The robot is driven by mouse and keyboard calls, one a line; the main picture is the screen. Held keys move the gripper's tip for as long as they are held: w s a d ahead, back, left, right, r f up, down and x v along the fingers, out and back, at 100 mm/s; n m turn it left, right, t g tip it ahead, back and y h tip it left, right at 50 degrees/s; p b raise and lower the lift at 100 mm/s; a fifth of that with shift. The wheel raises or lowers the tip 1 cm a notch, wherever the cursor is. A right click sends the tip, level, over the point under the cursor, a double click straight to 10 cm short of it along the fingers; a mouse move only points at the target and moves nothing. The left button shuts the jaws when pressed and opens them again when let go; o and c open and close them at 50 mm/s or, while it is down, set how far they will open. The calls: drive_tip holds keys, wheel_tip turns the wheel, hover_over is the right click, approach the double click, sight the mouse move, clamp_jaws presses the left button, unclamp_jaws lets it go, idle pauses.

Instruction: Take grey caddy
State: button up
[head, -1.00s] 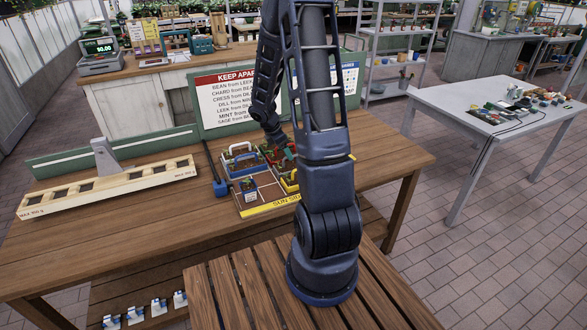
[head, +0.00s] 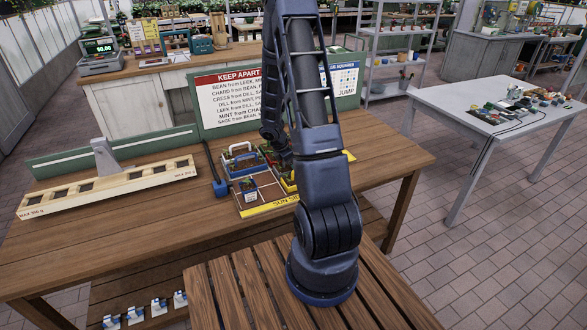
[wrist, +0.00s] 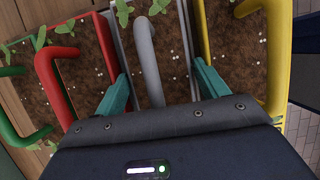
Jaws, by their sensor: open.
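The grey caddy (wrist: 173,50) shows in the middle of the wrist view, filled with brown soil, with a grey handle (wrist: 147,60) arching over it. My gripper (wrist: 163,86) is open, its two teal fingers apart on either side of the grey handle. I cannot tell whether either finger touches anything. In the head view my arm hides the grey caddy and most of the gripper.
A red caddy (wrist: 45,75) and a green handle (wrist: 20,105) are close on the left. A yellow caddy (wrist: 277,60) is close on the right. In the head view, a blue caddy (head: 249,192) stands on the board with the yellow front strip (head: 272,207).

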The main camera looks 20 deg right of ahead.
drive_tip(key=c, duration=0.8)
drive_tip(key=shift+r, duration=0.15)
